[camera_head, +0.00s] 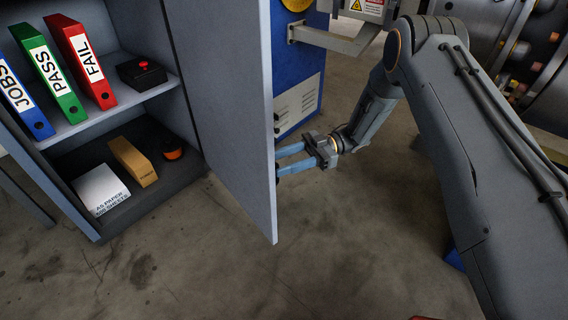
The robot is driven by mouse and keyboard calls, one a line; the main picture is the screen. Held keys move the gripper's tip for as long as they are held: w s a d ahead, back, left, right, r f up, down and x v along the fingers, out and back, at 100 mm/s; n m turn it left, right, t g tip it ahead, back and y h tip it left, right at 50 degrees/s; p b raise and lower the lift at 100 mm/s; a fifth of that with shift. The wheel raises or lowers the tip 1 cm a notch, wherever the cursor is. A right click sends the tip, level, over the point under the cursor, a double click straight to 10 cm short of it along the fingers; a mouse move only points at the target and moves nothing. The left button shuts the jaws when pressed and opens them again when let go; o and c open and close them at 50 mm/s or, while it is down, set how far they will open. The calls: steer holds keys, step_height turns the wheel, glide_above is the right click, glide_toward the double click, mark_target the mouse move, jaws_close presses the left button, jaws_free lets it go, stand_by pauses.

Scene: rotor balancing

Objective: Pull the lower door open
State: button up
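The door (222,110) is a grey panel hinged on the grey cabinet (92,226). It stands wide open, and the lower shelf space behind it shows. My gripper (283,161) is at the outer face of the door, near its free edge, pointing left. Its two blue fingers are apart, with a visible gap between them. Their tips meet the door's edge in the picture, and I cannot tell if they touch it. Small dark parts, perhaps of a handle (277,117), show at that edge; the rest is hidden behind the door.
Blue, green and red binders (80,62) and a black box with a red button (141,73) stand on the upper shelf. Below are a white paper pack (101,189), a tan box (133,161) and a dark round item. A blue machine (297,100) stands behind. The front floor is clear.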

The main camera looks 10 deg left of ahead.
steer(key=shift+w+d, duration=0.1)
steer(key=shift+w, duration=0.05)
stand_by(0.4)
steer(key=p+v, duration=0.1)
steer(key=v, duration=0.6)
steer(key=shift+d, duration=0.35)
steer(key=shift+w, duration=0.15)
steer(key=w+b, duration=0.9)
steer(key=shift+a+b, duration=0.3)
steer(key=shift+a, duration=0.15)
stand_by(0.3)
stand_by(0.4)
